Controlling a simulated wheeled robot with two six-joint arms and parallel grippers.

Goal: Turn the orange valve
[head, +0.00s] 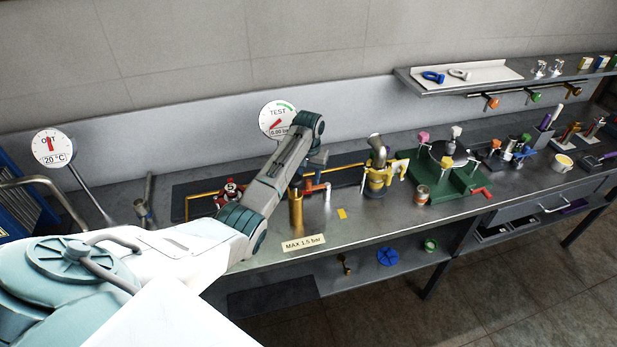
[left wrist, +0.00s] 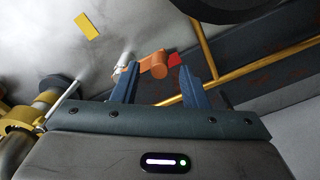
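The orange valve (head: 318,187) is a short orange handle on a pipe fitting at the back of the steel bench, just right of a brass cylinder. In the left wrist view the orange handle (left wrist: 155,66) shows between and slightly beyond the fingertips, with a red part right behind it and a pale metal piece at its left. My left gripper (head: 316,163) hangs above the valve in the head view. Its two blue fingers (left wrist: 158,62) are apart, one on each side of the handle. I cannot tell whether they touch it. My right gripper is in neither view.
A brass cylinder (head: 296,208) stands close left of the valve. A red-and-white figure (head: 230,190) is farther left. A yellow-handled device (head: 378,175) is to the right, before a green stand (head: 440,175). The bench front near the MAX 1.5 bar label (head: 303,243) is clear.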

